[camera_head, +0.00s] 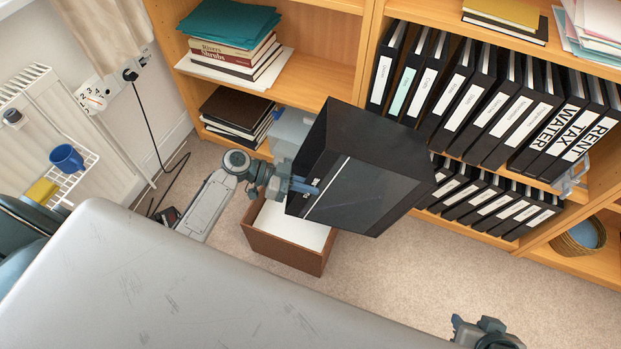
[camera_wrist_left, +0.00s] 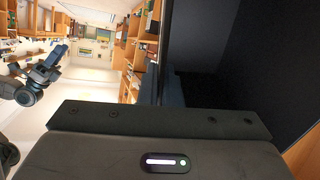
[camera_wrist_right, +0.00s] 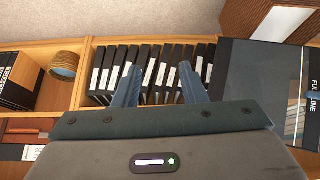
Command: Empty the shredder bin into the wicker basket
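The shredder bin (camera_head: 370,195) is a large black box with a clear dark window and a pale line on its front. It hangs tilted over a brown container with a white inside (camera_head: 283,245), covering part of it. My left gripper (camera_head: 308,187) is shut on the bin's left edge; its wrist view is partly filled by the dark bin (camera_wrist_left: 265,60). The right wrist view shows the bin's lettered front (camera_wrist_right: 265,85). My right gripper (camera_wrist_right: 158,84) is open and empty, low at the right of the head view. I cannot tell whether shreds are in the bin.
A round wicker basket (camera_head: 578,238) with something blue inside sits on the low shelf at right. Shelves of black binders (camera_head: 500,110) stand close behind the bin. A grey scratched surface (camera_head: 180,290) fills the foreground. A black cable (camera_head: 150,130) hangs left. Carpet (camera_head: 400,270) is clear at right.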

